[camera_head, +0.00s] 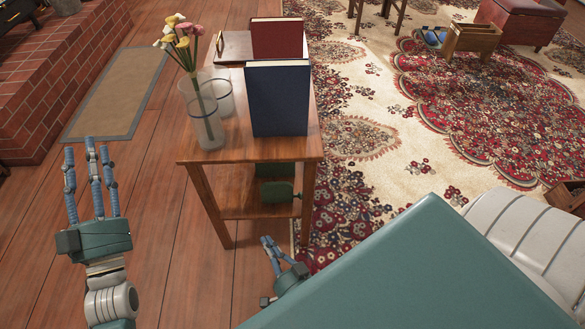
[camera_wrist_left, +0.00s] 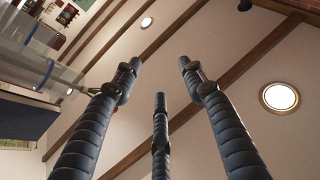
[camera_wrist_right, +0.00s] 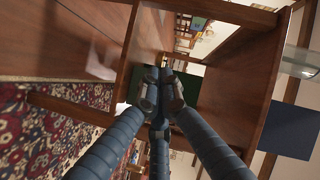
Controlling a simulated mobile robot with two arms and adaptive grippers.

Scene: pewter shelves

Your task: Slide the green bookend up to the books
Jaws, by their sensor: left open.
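A dark green piece (camera_head: 278,190), which looks like the green bookend, is on the lower shelf of a small wooden stand. A second green patch (camera_head: 275,169) shows behind it; whether they are one thing I cannot tell. A dark green panel also shows in the right wrist view (camera_wrist_right: 184,88), partly behind the fingers. A blue book (camera_head: 278,100) and a red book (camera_head: 277,38) stand upright on the top. My right gripper (camera_head: 268,243) is low in front of the stand, its fingertips together and empty. My left gripper (camera_head: 95,150) is open and empty, left of the stand.
Glass vases (camera_head: 203,118), one with flowers, stand on the top's left side, close to the blue book. The stand's top edge (camera_head: 240,158) and legs (camera_head: 208,203) frame the lower shelf.

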